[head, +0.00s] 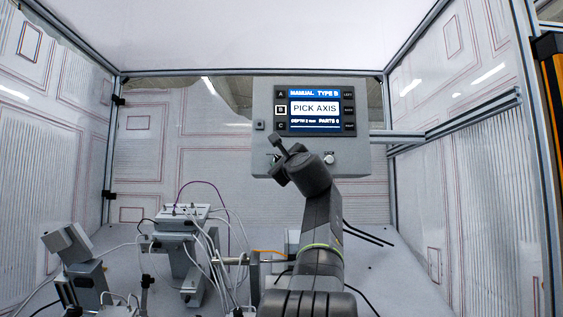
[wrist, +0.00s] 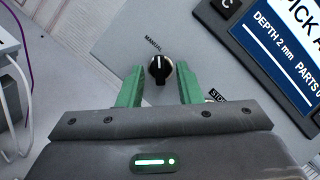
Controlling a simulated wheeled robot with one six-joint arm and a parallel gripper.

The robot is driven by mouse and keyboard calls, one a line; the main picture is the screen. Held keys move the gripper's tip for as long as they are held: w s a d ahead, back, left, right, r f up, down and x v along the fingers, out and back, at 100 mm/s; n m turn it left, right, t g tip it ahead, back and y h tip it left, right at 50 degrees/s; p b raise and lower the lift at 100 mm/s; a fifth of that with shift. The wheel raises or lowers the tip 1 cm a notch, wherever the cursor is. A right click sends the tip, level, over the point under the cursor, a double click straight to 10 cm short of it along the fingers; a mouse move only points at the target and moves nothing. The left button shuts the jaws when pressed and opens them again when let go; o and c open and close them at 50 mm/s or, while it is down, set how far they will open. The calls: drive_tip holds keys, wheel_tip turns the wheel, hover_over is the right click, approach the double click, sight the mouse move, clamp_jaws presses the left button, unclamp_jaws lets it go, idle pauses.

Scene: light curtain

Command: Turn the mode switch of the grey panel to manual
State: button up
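The grey panel (head: 262,100) hangs at the back; its screen (head: 314,108) reads "MANUAL TYPE B" and "PICK AXIS". In the wrist view the mode switch (wrist: 160,69) is a black round knob with a white line pointing up in the picture, towards the "MANUAL" label (wrist: 153,46). My gripper (wrist: 159,80) is open, with one green finger on each side of the knob and a narrow gap showing at each side. In the head view my gripper (head: 279,149) is at the panel's lower left and hides the switch.
A "STO..." label (wrist: 217,95) is partly hidden by my right finger in the wrist view. A small round control (head: 329,158) sits at the panel's lower right. A fixture with cables (head: 185,212) stands left of my arm. Metal posts and patterned walls enclose the cell.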

drive_tip(key=b+v, duration=0.5)
drive_tip(key=v, duration=0.8)
drive_tip(key=shift+s+f, duration=0.2)
drive_tip(key=shift+s, duration=0.2)
drive_tip(key=shift+w, duration=0.1)
drive_tip(key=p+x, duration=0.5)
drive_tip(key=x, duration=0.8)
drive_tip(key=shift+w+r, duration=0.15)
drive_tip(key=shift+w, duration=0.15)
drive_tip(key=shift+s, duration=0.1)
